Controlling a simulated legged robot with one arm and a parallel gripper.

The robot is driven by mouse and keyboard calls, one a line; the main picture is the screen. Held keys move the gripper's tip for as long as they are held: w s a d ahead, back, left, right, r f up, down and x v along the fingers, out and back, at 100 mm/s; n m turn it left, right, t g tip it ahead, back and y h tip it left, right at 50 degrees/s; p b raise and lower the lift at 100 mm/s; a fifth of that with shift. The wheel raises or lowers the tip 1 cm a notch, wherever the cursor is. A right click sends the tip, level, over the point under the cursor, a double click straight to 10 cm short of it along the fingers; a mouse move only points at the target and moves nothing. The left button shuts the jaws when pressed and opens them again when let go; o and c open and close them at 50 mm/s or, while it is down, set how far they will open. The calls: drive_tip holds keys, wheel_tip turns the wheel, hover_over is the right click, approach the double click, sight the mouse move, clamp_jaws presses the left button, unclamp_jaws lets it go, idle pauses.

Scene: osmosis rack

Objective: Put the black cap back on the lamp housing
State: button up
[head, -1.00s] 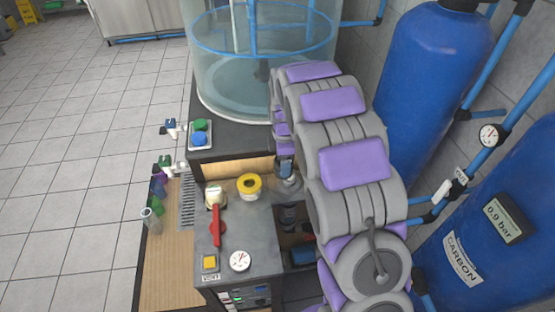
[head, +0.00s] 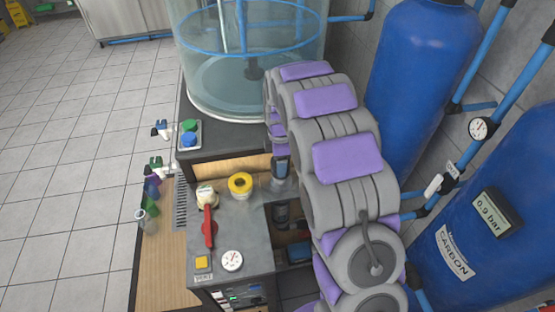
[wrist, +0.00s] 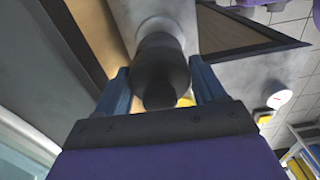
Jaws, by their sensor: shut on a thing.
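The black cap (wrist: 162,62) is between the two blue fingers of my gripper (wrist: 160,76) in the wrist view, and the gripper is shut on it. A pale metal round part, which looks like the lamp housing (wrist: 150,12), lies right behind the cap. I cannot tell whether the cap touches it or sits on it. In the head view my gripper (head: 281,168) shows only as a small blue and dark part beside the grey arm, over the bench's right edge. My arm hides much of the cap and housing there.
The grey bench (head: 232,225) carries a yellow tape roll (head: 240,184), a red lever (head: 209,228), a gauge (head: 232,261) and a yellow button (head: 201,262). A clear tank (head: 210,85) stands behind. Blue carbon tanks (head: 424,85) and pipes stand at right.

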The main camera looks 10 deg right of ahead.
drive_tip(key=shift+f, duration=0.5)
drive_tip(key=shift+d, duration=0.5)
drive_tip(key=shift+a+f, duration=0.5)
drive_tip(key=shift+a, duration=0.1)
drive_tip(key=shift+a+f, duration=0.2)
drive_tip(key=shift+f, duration=0.3)
drive_tip(key=shift+f, duration=0.1)
drive_tip(key=shift+d+f, duration=0.2)
drive_tip(key=shift+f, duration=0.05)
